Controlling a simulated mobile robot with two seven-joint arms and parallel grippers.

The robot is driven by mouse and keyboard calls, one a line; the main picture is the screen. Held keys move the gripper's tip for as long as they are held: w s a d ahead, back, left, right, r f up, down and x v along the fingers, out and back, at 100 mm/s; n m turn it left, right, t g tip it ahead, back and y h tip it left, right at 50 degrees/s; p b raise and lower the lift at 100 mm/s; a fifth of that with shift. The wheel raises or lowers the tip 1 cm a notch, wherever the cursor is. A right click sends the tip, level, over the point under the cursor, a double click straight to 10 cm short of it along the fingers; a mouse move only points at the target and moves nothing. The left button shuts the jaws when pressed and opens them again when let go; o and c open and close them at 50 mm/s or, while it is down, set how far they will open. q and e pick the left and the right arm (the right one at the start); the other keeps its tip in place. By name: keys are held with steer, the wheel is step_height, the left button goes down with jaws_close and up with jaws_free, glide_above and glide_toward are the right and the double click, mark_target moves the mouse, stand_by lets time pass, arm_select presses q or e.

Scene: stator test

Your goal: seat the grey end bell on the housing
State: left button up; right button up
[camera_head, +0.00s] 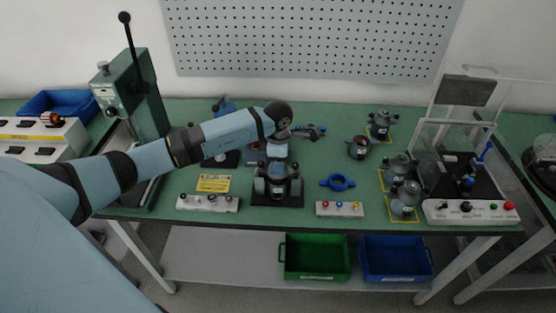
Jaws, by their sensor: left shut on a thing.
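My left arm reaches in from the left, and my left gripper (277,157) points down over the black fixture (277,200) in the middle of the bench. The gripper is shut on a small grey part that looks like the grey end bell (278,168). The housing (276,187) appears as a dark grey round body in the fixture, right below the gripper. The end bell is at the top of the housing; I cannot tell whether they touch or are a little apart. The wrist and fingers hide part of both. My right gripper is not in view.
Button strips (208,203) line the front edge. A green press (133,90) stands left, a clear-guarded test stand (466,184) right.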

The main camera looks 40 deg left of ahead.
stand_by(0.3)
arm_select(q)
steer(key=shift+f+b, duration=0.3)
steer(key=shift+f, duration=0.1)
steer(key=shift+f+b, duration=0.6)
steer(key=shift+f, duration=0.2)
steer(key=o, duration=0.9)
